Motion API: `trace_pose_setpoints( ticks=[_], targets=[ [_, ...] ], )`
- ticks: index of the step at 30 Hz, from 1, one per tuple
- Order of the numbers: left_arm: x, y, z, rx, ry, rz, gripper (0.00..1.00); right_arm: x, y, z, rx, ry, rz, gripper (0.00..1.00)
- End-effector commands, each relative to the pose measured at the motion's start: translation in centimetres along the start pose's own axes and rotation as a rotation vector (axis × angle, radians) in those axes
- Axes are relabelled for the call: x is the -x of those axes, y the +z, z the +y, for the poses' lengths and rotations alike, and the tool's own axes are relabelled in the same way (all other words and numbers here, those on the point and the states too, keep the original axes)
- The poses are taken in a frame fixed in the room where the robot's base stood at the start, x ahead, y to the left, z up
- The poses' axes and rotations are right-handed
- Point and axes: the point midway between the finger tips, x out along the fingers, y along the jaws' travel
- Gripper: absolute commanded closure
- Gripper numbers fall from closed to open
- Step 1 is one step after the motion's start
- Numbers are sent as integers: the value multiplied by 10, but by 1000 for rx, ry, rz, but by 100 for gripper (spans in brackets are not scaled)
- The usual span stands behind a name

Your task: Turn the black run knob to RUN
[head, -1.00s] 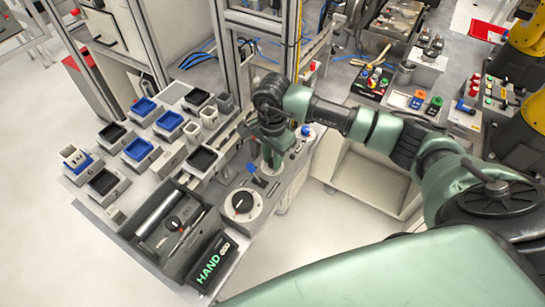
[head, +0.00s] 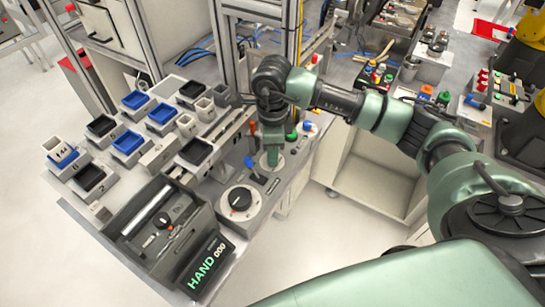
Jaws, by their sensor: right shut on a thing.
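My right gripper (head: 271,143) points down over a round pale green plate (head: 271,163) on the grey panel. It is shut on what appears to be the black run knob at that plate; the fingers and wrist hide the knob itself. A second black knob (head: 240,198), with a red mark, sits on a white dial to the lower left, apart from the gripper. The display (head: 205,265) at the front reads HAND in green, with smaller white characters beside it. My left gripper is not in view.
A blue lever (head: 251,167) stands just left of the green plate. A red-orange handle (head: 252,128) and a green button (head: 291,134) are close to my wrist. Metal posts rise behind.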

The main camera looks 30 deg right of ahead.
Motion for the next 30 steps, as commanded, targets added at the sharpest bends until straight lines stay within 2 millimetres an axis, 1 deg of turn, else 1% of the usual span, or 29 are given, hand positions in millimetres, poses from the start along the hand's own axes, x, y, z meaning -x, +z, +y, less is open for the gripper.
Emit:
trace_pose_setpoints(
  ticks=[1, 3, 18, 24, 30],
  targets=[
    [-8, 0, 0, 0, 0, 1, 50, -2, 0, -2, -47, -5, -1, 100],
    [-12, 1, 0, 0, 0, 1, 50, -2, 0, -2, -113, -5, -1, 100],
    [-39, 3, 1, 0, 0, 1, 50, 0, 0, -1, -563, -5, -3, 100],
    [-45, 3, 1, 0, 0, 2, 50, 1, 0, -1, -692, -5, -4, 100],
    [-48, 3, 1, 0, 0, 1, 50, 2, 0, -1, -772, -4, -5, 100]
  ],
)
